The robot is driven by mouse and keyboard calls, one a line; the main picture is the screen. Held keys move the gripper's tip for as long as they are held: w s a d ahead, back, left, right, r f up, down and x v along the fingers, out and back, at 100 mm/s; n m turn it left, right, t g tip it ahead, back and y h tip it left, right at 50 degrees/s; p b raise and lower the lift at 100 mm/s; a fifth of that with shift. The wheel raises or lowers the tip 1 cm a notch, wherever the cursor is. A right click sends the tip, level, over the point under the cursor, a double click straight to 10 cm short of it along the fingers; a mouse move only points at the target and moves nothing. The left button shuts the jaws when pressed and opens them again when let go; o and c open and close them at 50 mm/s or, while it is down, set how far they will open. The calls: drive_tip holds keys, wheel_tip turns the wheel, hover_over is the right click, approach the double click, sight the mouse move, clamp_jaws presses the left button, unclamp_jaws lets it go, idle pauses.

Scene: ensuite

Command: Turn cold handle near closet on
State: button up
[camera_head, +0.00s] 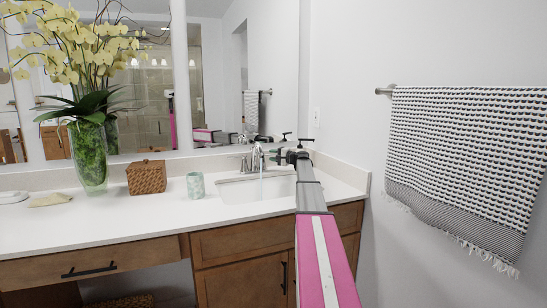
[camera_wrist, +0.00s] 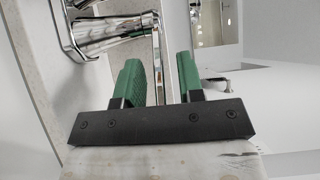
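The chrome faucet (camera_head: 257,158) stands behind the sink (camera_head: 235,190), with its left handle (camera_head: 243,163) visible in the head view. A thin pale-blue stream (camera_head: 261,184) appears below the spout. The right handle is hard to separate from my gripper in the head view. My gripper (camera_head: 278,155) is just right of the faucet, above the back of the counter. In the wrist view, my gripper (camera_wrist: 161,80) has its two green fingers apart. A chrome faucet part (camera_wrist: 110,32) lies just beyond the left finger; I cannot tell whether they touch.
The counter (camera_head: 130,222) holds a green cup (camera_head: 195,186), a woven box (camera_head: 147,177) and a glass vase of flowers (camera_head: 88,155). The mirror (camera_head: 270,60) rises behind the faucet. A towel (camera_head: 465,150) hangs on the right wall.

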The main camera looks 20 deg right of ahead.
clamp_jaws()
drive_tip(key=shift+s+a+m+t+h, duration=0.25)
drive_tip(key=shift+s+m+t+h, duration=0.1)
drive_tip(key=shift+m+t+h, duration=0.3)
drive_tip(key=shift+s+a+m+t+h, duration=0.2)
drive_tip(key=shift+s+m+t+h, duration=0.2)
drive_tip(key=shift+h, duration=0.35)
drive_tip(key=shift+s+a+m+t+h, duration=0.15)
drive_tip(key=shift+m+t+h, duration=0.2)
drive_tip(key=shift+m+h, duration=0.35)
drive_tip(key=shift+s+a+m+t+h, duration=0.15)
drive_tip(key=shift+m+t+h, duration=0.25)
drive_tip(key=shift+h, duration=0.5)
drive_tip(key=shift+w, duration=0.1)
unclamp_jaws()
drive_tip(key=v, duration=1)
drive_tip(key=shift+s, duration=0.4)
drive_tip(key=shift+d+r, duration=0.1)
